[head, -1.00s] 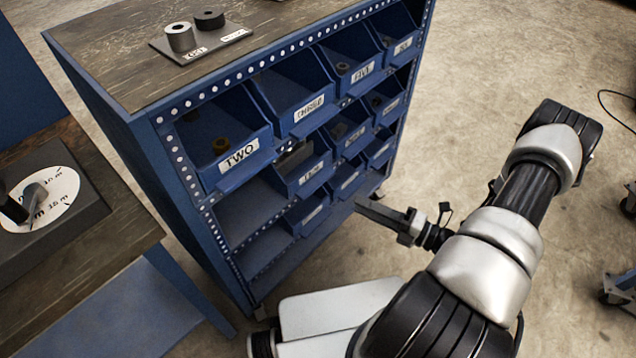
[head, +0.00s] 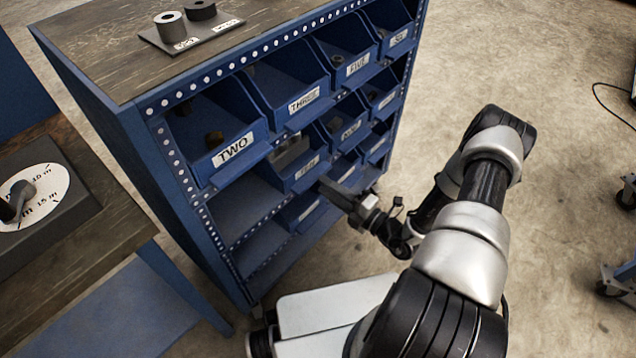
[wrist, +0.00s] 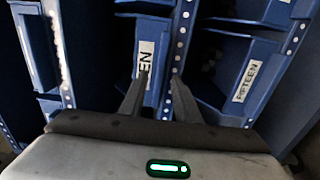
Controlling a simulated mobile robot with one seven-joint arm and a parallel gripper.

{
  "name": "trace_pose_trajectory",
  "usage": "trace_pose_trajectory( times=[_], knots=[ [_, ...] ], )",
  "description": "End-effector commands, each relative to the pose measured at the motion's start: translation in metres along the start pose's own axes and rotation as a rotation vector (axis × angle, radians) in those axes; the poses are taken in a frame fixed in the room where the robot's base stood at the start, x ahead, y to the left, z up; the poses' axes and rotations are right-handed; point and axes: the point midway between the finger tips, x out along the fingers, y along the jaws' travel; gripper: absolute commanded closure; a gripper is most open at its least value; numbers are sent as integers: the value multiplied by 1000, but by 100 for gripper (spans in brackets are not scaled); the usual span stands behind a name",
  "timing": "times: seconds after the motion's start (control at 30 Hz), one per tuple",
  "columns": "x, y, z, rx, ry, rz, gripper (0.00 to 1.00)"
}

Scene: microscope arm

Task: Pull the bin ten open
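The blue bin ten (head: 292,178) sits in the rack's second row, below and right of the bin marked TWO; its small label is hard to read in the head view. In the wrist view a sideways label ending in "EN" (wrist: 146,60) shows on a bin (wrist: 157,40) ahead of my gripper, partly covered by the left finger. My gripper (wrist: 159,76) is open, with a gap between its fingertips and nothing seen held. In the head view my gripper (head: 323,184) is close to the bin's front, slightly below it; contact cannot be told.
Other blue bins stand around it, including bin TWO (head: 232,140), bin THREE (head: 290,90) and bin FIFTEEN (wrist: 243,80). Metal rack uprights with holes run beside them. A wooden workbench (head: 120,200) stands at left. The concrete floor (head: 570,90) at right is mostly clear.

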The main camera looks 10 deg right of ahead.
Motion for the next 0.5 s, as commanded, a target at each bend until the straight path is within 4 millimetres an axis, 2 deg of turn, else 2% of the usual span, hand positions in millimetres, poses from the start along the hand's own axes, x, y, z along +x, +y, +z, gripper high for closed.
trace_pose_trajectory(
  times=[0.1, 0.2, 0.5],
  knots=[
    [20, -1, 0, -2, 2, 1, 70],
    [31, -1, 0, -2, 2, 0, 70],
    [39, 0, 0, -1, 0, 0, 70]
  ],
)
